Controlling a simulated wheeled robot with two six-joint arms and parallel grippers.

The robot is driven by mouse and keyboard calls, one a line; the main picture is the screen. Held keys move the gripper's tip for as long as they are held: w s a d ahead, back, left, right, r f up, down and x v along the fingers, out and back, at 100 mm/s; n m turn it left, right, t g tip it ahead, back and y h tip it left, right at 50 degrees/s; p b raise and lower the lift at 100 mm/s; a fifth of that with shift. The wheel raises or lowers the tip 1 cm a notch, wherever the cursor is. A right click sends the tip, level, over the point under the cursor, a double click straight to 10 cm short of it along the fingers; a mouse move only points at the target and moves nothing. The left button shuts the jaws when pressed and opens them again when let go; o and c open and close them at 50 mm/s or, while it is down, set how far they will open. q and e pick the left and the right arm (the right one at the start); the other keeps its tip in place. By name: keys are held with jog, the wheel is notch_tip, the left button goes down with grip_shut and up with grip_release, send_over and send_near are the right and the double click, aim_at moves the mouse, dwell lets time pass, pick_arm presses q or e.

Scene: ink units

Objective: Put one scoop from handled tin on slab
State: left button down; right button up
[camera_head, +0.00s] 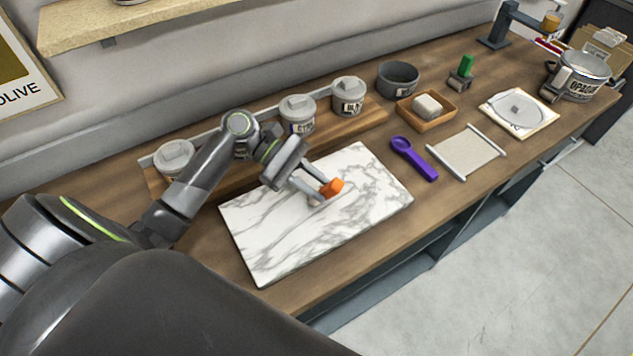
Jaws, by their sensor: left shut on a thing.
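The slab (270,245) is a white marble board with grey veins, lying flat on the wooden counter. My left gripper (324,190) is low over the slab, shut on a small orange thing (333,187); what lies beneath it is partly hidden by the fingers. A purple scoop (415,158) lies on the counter just right of the slab, apart from it. My right gripper is out of view.
Several lidded jars, such as one at the back (348,95), stand on a wooden rack behind the slab.

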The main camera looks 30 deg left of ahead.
aim_at(331, 181)
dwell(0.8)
pick_arm(q)
jog(key=shift+p, duration=0.7)
jog(key=shift+f, duration=0.1)
dwell(0.6)
jog(key=shift+p, duration=1.05)
dwell(1.6)
notch_tip(331, 181, up, 5)
jog(key=p, duration=0.6)
jog(key=shift+r, duration=0.2)
jog(key=shift+f, duration=0.15)
